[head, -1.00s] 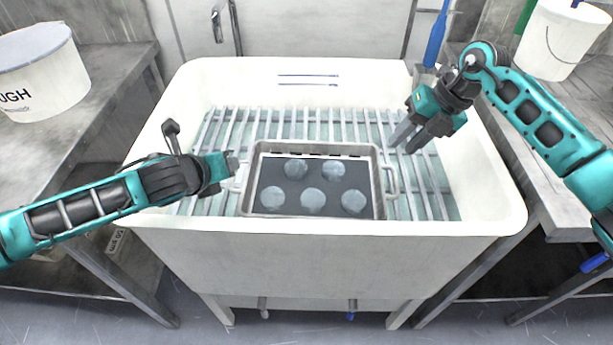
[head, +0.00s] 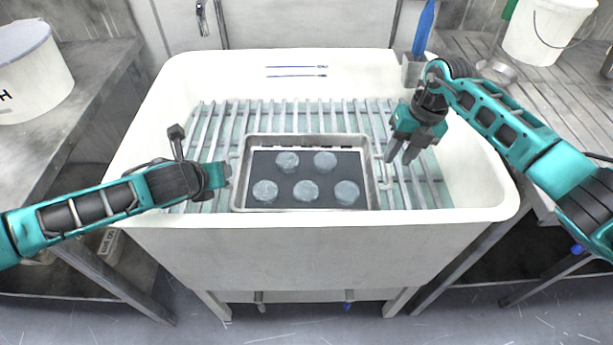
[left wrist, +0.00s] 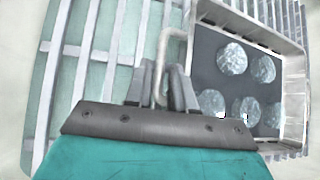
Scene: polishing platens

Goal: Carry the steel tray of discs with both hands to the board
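The steel tray (head: 304,140) sits on the rack of bars in the white sink, with several grey discs (head: 307,190) on its dark liner. My left gripper (head: 226,172) is at the tray's left handle. In the left wrist view, its fingers (left wrist: 163,88) stand on both sides of the handle (left wrist: 166,48), with the tray (left wrist: 291,95) to the right. Whether they press on the handle I cannot tell. My right gripper (head: 399,155) is open, its fingers pointing down at the right handle (head: 386,172), just above and beside it.
The white sink (head: 330,235) has raised walls around the rack (head: 420,185). Grey benches stand on both sides, with a white bucket (head: 30,75) on the left and another (head: 545,30) on the right. A blue-handled tool (head: 424,28) stands at the sink's back right corner.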

